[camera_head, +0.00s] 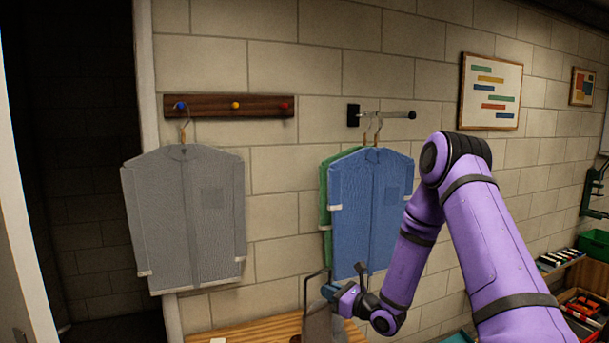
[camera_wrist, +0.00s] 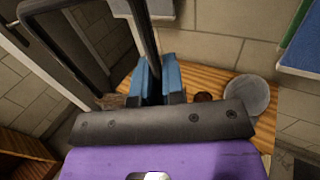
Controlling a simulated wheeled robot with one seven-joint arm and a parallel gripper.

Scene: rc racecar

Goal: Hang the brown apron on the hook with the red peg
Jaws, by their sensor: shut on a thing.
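The red peg (camera_head: 283,106) is at the right end of a dark wooden rail (camera_head: 258,111) on the brick wall and is bare. My gripper (camera_head: 330,290) is low in front of the wall, below and right of the rail. It is shut on a dark strap loop (camera_head: 305,286), which seems to belong to the brown apron (camera_head: 318,324). Only a small greyish-brown part of the apron shows at the bottom edge. In the wrist view, the blue fingertips of my gripper (camera_wrist: 158,75) pinch the dark loop (camera_wrist: 142,35). Most of the apron is hidden or out of frame.
The rail also has a yellow peg (camera_head: 236,105) and a blue peg (camera_head: 180,106); a grey jacket (camera_head: 185,215) hangs at the blue one. Blue (camera_head: 370,210) and green (camera_head: 324,190) garments hang from a bar (camera_head: 390,114). A wooden bench (camera_head: 255,331) stands below.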

